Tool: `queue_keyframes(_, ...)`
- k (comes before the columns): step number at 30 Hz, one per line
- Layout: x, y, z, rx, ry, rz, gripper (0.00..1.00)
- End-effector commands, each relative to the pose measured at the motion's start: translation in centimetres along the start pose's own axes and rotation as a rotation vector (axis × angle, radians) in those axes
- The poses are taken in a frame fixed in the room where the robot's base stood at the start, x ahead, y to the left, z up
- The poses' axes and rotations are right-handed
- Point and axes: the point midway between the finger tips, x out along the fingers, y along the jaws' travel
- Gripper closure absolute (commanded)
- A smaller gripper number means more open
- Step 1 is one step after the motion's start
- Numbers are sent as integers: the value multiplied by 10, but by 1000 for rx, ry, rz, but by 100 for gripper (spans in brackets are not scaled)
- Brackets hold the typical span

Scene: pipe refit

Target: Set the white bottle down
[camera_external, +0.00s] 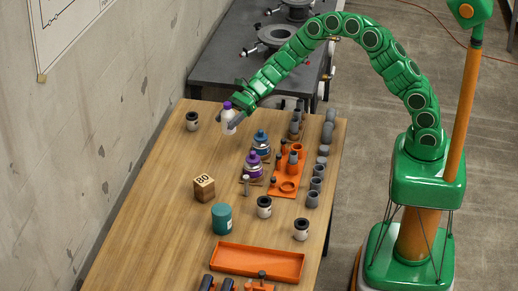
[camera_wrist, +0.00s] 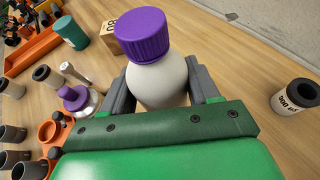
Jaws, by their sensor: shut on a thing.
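The white bottle (camera_external: 228,120) has a purple cap and is in my gripper (camera_external: 234,118) near the far end of the wooden table (camera_external: 160,215). In the wrist view, the white bottle (camera_wrist: 158,82) stands between the two grey fingers of my gripper (camera_wrist: 158,85), which press on its sides. The purple cap points away from the palm and leans a little. The bottle's bottom is hidden by the gripper, so I cannot tell whether it touches the table.
A white-labelled dark pipe piece (camera_external: 192,121) stands left of the bottle. A blue-capped flask (camera_external: 260,142) and purple-capped flask (camera_external: 253,165) stand to the right, beside an orange fixture (camera_external: 287,186) and several grey pipes. A wooden block (camera_external: 204,188), teal can (camera_external: 222,219) and orange tray (camera_external: 257,262) are nearer. The table's left side is clear.

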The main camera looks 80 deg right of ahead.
Motion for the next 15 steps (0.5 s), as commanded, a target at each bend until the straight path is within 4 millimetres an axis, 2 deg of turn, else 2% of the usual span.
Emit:
queue_keyframes(1,-22,-4,-5,15,-1,-28,77)
queue_keyframes(6,-76,-3,-26,52,5,-92,77)
queue_keyframes(9,-105,2,-33,67,4,-126,77)
queue_keyframes(15,-146,17,-38,78,-9,-173,77)
